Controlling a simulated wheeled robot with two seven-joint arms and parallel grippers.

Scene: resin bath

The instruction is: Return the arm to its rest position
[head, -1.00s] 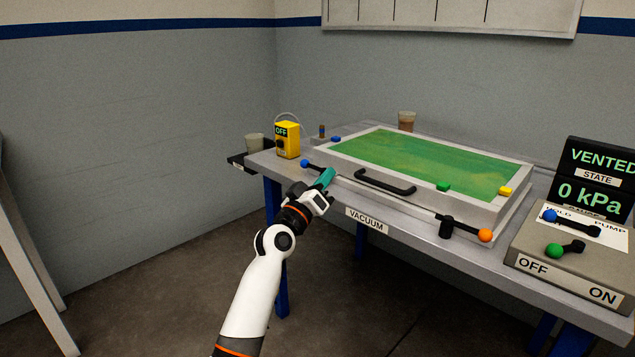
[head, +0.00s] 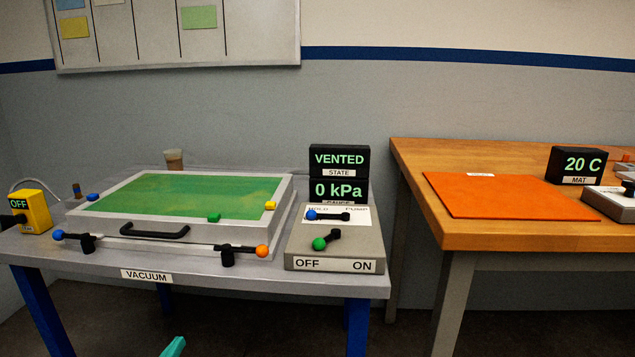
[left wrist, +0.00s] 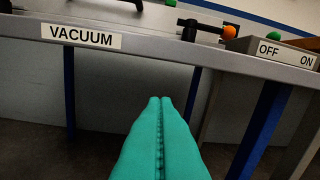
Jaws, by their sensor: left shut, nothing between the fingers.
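My left gripper (left wrist: 160,102) is shut and empty, its teal fingers pressed together in the left wrist view. It points at the open space under the front edge of the vacuum table (left wrist: 140,52), apart from it. In the head view only a teal tip of my left gripper (head: 174,346) shows at the bottom edge, below and in front of the table (head: 75,271). The rest of the left arm is out of that view. My right gripper is in neither view.
The vacuum chamber (head: 283,213) with its green top sits on the grey table. A control box (head: 335,263) and displays reading VENTED (head: 339,160) and 0 kPa (head: 338,190) stand right of it. A wooden table (head: 490,236) with an orange mat (head: 485,205) is further right.

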